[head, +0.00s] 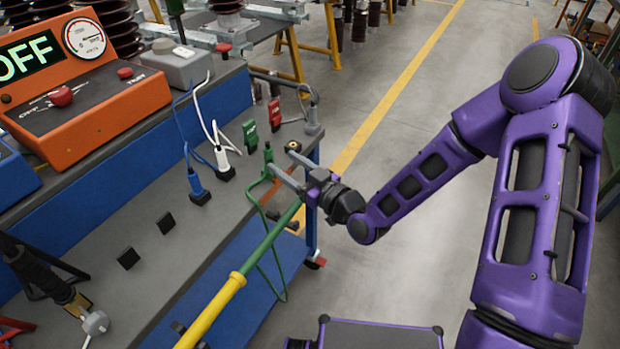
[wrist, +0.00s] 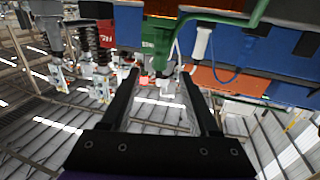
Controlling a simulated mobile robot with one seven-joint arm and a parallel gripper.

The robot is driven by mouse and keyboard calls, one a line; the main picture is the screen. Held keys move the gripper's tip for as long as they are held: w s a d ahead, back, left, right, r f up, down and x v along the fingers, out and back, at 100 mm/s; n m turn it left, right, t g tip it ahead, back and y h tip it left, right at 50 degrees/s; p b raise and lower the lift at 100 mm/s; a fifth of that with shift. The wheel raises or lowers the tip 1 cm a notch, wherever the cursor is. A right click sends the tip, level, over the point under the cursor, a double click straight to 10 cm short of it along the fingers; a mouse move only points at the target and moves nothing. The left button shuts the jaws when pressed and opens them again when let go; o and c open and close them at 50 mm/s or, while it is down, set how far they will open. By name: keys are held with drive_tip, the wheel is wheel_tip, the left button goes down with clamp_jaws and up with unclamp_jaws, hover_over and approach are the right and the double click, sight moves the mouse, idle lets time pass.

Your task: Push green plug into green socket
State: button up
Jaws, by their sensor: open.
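The green plug (head: 268,155) with its green cable stands near the right end of the grey bench. A small upright green tag (head: 250,137) is just behind it. No green socket can be told apart; the plug's foot and how it sits are unclear. My gripper (head: 281,160) is open at the plug, its fingers pointing left toward it, with nothing clearly held. In the wrist view, the green plug (wrist: 163,45) shows upside down, between and beyond the fingertips of my gripper (wrist: 160,78). I cannot tell if either finger touches it.
A white plug (head: 223,164) and a blue plug (head: 197,187) stand to the left. A red tag (head: 274,114) stands behind. Black blocks (head: 166,222) lie on the bench. A green and yellow pole (head: 236,280) crosses in front. The floor at right is open.

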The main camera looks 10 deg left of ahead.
drive_tip(key=v, duration=0.7)
drive_tip(key=shift+s+d, duration=0.2)
drive_tip(key=shift+d, duration=0.1)
